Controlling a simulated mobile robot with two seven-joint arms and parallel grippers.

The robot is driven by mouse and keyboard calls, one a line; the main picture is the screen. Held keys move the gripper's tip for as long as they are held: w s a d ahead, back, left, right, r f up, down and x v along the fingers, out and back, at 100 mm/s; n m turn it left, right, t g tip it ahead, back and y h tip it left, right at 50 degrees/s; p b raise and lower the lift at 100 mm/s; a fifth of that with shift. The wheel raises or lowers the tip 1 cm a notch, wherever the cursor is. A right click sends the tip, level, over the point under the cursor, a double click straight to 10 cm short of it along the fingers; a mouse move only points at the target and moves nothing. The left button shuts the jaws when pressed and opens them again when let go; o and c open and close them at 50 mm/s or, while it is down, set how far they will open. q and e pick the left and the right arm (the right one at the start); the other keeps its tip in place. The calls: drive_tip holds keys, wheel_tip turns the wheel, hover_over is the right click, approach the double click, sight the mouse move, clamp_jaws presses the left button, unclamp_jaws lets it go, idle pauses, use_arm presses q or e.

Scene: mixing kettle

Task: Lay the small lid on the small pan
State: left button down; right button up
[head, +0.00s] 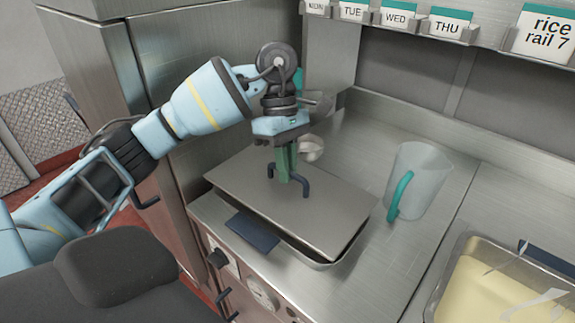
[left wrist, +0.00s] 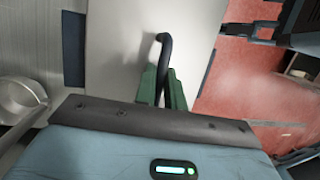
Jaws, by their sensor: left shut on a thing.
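The small lid (head: 325,215) is a flat grey rectangular metal plate with a dark bar handle (head: 303,184). My left gripper (head: 287,168) has its green fingers shut on that handle, and the lid hangs below it. In the left wrist view my left gripper (left wrist: 163,82) is on the dark handle (left wrist: 165,50), with the lid (left wrist: 115,55) behind. The small pan (head: 328,264) is mostly hidden under the lid; its metal rim shows at the front right. I cannot tell whether lid and pan touch. My right gripper is not in view.
A dark blue flat piece (head: 252,231) sticks out at the front of the pan. A clear jug (head: 421,178) with a teal handle stands to the right. A tray of pale yellow food (head: 490,285) is at the lower right. A round metal ladle bowl (left wrist: 20,98) is beside the lid.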

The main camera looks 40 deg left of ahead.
use_arm(q)
drive_tip(key=shift+f, duration=0.2)
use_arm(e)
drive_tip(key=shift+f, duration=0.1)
